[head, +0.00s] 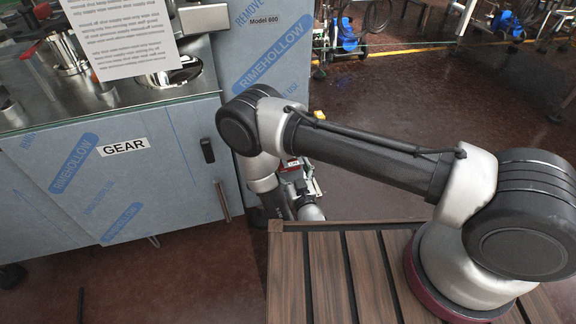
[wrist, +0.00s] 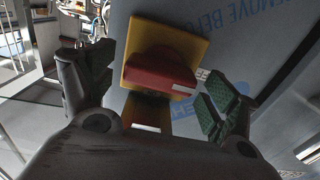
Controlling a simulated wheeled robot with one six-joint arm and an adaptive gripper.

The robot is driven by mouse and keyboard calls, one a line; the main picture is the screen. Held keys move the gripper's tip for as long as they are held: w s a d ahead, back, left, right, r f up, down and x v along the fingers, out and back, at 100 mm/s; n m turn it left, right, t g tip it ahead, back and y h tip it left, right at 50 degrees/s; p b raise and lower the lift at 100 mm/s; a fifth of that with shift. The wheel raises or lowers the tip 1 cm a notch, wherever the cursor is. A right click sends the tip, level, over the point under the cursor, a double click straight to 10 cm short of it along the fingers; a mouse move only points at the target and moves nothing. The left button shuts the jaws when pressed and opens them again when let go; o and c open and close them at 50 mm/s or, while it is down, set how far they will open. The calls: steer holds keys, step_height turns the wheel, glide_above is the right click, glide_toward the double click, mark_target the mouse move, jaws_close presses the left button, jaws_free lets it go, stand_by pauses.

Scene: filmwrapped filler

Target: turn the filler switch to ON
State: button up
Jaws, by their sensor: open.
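The filler switch is a red rotary handle (wrist: 160,76) on a square yellow plate (wrist: 193,40), seen in the wrist view on the film-wrapped cabinet face. My gripper (wrist: 152,88) is open, with one finger left of the red handle and the green-padded finger right of it. The handle lies between the fingers, with a visible gap on each side; no grip shows. The handle's setting and any ON mark cannot be read. In the head view my gripper (head: 303,188) is low beside the cabinet, partly behind my arm, and the switch there is mostly hidden.
The film-wrapped cabinet (head: 228,65) stands behind my arm. A cabinet door labelled GEAR (head: 124,147) with a black latch is at left, under a glass-edged top with a paper sheet (head: 122,35). Open reddish floor (head: 410,120) lies to the right, with blue pumps (head: 348,30) farther back.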

steer(key=c, duration=1)
steer(key=shift+c, duration=0.2)
steer(key=shift+m, duration=2.8)
steer(key=o, duration=1)
steer(key=shift+o, duration=0.2)
